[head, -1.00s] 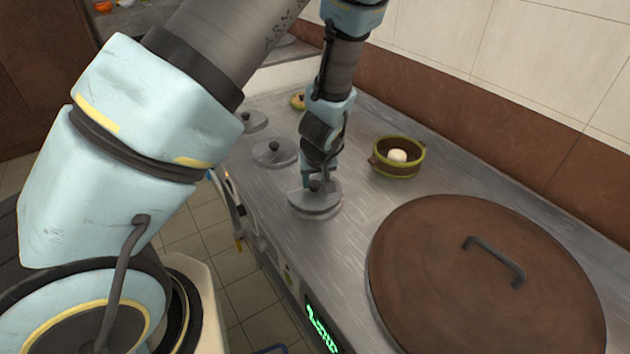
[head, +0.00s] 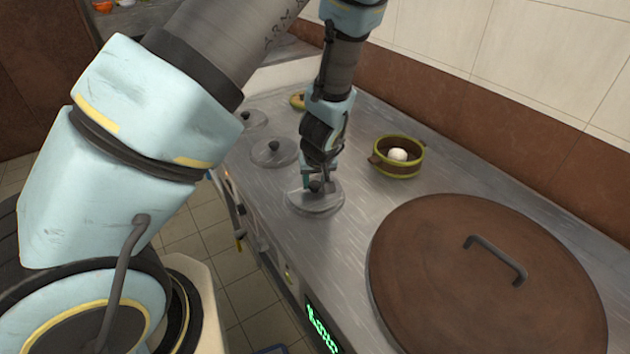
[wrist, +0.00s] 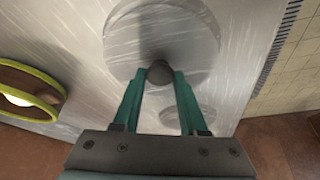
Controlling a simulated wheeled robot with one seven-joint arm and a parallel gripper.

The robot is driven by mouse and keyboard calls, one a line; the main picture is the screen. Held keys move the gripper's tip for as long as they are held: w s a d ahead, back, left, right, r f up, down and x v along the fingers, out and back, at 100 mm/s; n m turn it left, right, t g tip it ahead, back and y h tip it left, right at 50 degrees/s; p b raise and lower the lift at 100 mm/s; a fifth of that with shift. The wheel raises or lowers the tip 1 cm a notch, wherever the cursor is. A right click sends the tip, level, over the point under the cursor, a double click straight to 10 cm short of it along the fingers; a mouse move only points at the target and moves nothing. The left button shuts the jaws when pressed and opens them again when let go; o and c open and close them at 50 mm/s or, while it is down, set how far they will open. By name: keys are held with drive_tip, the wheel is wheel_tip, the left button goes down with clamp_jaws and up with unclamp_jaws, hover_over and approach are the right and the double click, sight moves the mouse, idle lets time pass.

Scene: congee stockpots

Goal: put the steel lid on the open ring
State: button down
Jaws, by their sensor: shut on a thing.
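The steel lid (head: 304,201) is a flat, round grey disc with a dark knob, on the steel counter in the head view. My gripper (head: 318,186) is above it, shut on the knob. In the wrist view the knob (wrist: 159,73) sits between the teal fingertips, with the pale disc (wrist: 160,30) below it. The lid lies nearly level, at or just above the counter. I cannot make out the open ring apart from the lid; it may be hidden under it.
Two similar knobbed lids (head: 271,155) sit behind on the counter. A green-rimmed brown basket (head: 398,172) with a white bun stands to the right. A large brown lid (head: 450,270) with a bar handle fills the right foreground. The counter's front edge (head: 290,270) is close on the left.

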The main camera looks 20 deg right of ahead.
drive_tip(key=shift+f, duration=0.4)
drive_tip(key=c, duration=0.7)
unclamp_jaws()
drive_tip(key=shift+c, duration=0.2)
drive_tip(key=shift+r, duration=0.15)
drive_tip(key=p+v, duration=0.7)
drive_tip(key=v, duration=0.4)
drive_tip(key=shift+s, duration=0.1)
drive_tip(key=a+r+g, duration=0.1)
drive_tip(key=a+r, duration=0.4)
drive_tip(key=a, duration=0.4)
drive_tip(key=a+r+n, duration=0.1)
drive_tip(key=a+r, duration=0.4)
drive_tip(key=a, duration=0.5)
drive_tip(key=a+r+g, duration=0.1)
drive_tip(key=a+r, duration=0.5)
drive_tip(key=a, duration=0.4)
drive_tip(key=shift+g+y, duration=0.3)
drive_tip(key=shift+y, duration=0.1)
drive_tip(key=shift+a, duration=0.15)
